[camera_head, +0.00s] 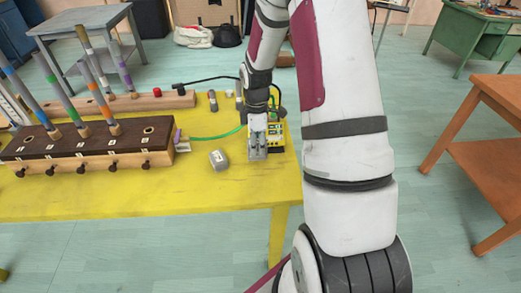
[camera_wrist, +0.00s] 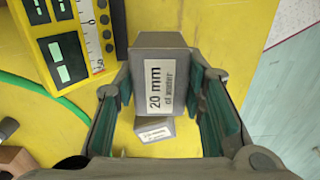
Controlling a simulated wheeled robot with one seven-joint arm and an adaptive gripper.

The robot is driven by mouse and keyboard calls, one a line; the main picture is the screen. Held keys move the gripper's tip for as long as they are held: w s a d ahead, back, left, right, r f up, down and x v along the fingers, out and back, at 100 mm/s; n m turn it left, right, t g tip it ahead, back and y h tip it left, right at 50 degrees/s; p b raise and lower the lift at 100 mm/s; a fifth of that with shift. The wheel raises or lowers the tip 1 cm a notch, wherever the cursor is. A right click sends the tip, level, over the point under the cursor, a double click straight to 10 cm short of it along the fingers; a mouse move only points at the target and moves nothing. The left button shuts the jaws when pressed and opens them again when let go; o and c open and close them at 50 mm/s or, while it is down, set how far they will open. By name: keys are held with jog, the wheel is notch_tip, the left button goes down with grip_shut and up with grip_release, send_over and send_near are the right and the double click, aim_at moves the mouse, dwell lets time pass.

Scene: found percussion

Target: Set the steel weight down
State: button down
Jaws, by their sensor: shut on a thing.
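A grey block-shaped steel weight (camera_wrist: 158,70) with a white label reading "20 mm of water" sits between the fingers of my gripper (camera_wrist: 172,100). The gripper is shut on it, and it looks raised above the yellow table (camera_head: 130,206). A second grey labelled block (camera_head: 219,160) rests on the table to the left of the gripper. It also shows in the wrist view (camera_wrist: 155,130), partly hidden behind the held weight.
A dark wooden box (camera_head: 90,147) with several upright striped tubes fills the table's left. A green hose (camera_head: 222,135) curves across behind the second block. A wooden rail (camera_head: 150,103) lies at the back. The front of the table is bare. An orange-brown table (camera_head: 488,150) stands at right.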

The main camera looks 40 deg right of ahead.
jog(key=shift+d+f, duration=0.2)
jog(key=shift+d, duration=0.55)
jog(key=shift+f, duration=1.6)
jog(key=shift+a+f, duration=0.1)
jog(key=shift+f, duration=0.05)
jog(key=c, duration=1)
grip_release()
jog(key=shift+c, duration=0.2)
